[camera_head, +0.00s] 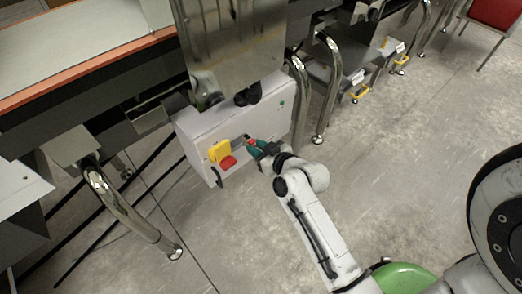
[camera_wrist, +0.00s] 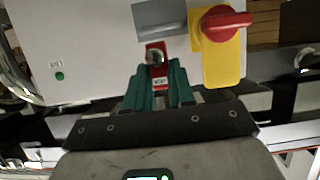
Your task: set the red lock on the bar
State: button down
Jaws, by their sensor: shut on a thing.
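The red lock (camera_wrist: 151,47) is between the two green fingertips of my gripper (camera_wrist: 159,82), with a small white label low between the fingers. My gripper is shut on the lock. In the head view my gripper (camera_head: 259,147) is at the front of the white cabinet, and a bit of the red lock (camera_head: 250,141) shows at its tip. A yellow plate (camera_wrist: 222,67) with a red handle (camera_wrist: 226,22) is right of the lock in the wrist view. I cannot make out the bar clearly. Whether the lock touches the cabinet cannot be told.
The white cabinet (camera_head: 205,122) has a grey recessed window (camera_wrist: 160,14) above the lock and a green button (camera_wrist: 60,76) at left in the wrist view. Shiny bent legs (camera_head: 130,215) stand either side of the cabinet. The floor (camera_head: 400,170) at right is clear.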

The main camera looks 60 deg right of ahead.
jog(key=shift+w+d, duration=0.3)
jog(key=shift+w, duration=0.55)
jog(key=shift+w+d, duration=0.25)
jog(key=shift+w, duration=0.55)
jog(key=shift+w+r, duration=0.1)
jog(key=shift+w, duration=0.1)
jog(key=shift+f, duration=0.35)
jog(key=shift+f+b, duration=0.3)
jog(key=shift+b, duration=0.05)
jog(key=shift+f+b, duration=1.3)
jog(key=shift+f, duration=0.4)
jog(key=c, duration=0.9)
grip_release()
jog(key=shift+s, duration=0.15)
